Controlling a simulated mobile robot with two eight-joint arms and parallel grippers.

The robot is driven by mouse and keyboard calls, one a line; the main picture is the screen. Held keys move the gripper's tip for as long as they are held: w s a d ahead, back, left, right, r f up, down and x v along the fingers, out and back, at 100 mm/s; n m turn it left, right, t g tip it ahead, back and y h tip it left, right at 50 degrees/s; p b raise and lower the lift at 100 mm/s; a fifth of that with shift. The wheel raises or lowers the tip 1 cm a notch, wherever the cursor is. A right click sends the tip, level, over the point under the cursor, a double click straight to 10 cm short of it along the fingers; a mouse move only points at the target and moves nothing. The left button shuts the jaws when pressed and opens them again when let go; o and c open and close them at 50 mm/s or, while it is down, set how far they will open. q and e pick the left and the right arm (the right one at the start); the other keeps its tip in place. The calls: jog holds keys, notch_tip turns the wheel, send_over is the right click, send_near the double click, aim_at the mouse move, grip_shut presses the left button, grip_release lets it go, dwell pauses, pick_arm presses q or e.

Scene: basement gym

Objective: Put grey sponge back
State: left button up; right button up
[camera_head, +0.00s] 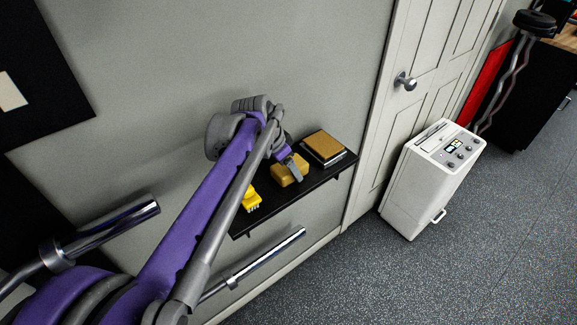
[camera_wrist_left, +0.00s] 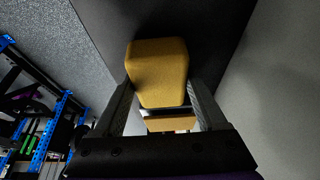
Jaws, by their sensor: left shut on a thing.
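A tan-yellow block (camera_head: 287,174), sponge-like in shape, is at the black wall shelf (camera_head: 270,212). No clearly grey sponge shows. My left gripper (camera_head: 296,166) reaches down to this block and is shut on it. In the left wrist view the tan block (camera_wrist_left: 158,72) shows at the ends of the two fingers. Whether it touches the shelf is hard to tell. A second tan piece with a pale edge (camera_wrist_left: 171,124) shows between the fingers there. My right gripper is in neither view.
A tan-topped dark block (camera_head: 325,146) lies at the shelf's right end, and a yellow brush-like item (camera_head: 250,200) lies left of the tan block. Chrome bars (camera_head: 265,258) stick out near the shelf. A white machine (camera_head: 430,180) stands by the door (camera_head: 395,110).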

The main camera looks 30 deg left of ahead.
pick_arm(q)
jog(key=o, duration=1.2)
jog(key=shift+o, duration=0.2)
jog(key=p+v, duration=0.1)
jog(key=v, duration=1.1)
jog(key=shift+p, duration=0.3)
jog(key=s+d+f+n+y+p, duration=0.1)
jog(key=s+d+f+n+p, duration=0.1)
jog(key=s+d+f, duration=0.4)
jog(key=s+d+f+n+t+p, duration=0.1)
jog(key=s+d+f+p, duration=0.3)
jog(key=s, duration=0.6)
notch_tip(320, 180, down, 3)
jog(key=shift+d+r+n+y, duration=0.1)
jog(key=shift+d+n+y, duration=0.35)
jog(key=shift+d, duration=0.55)
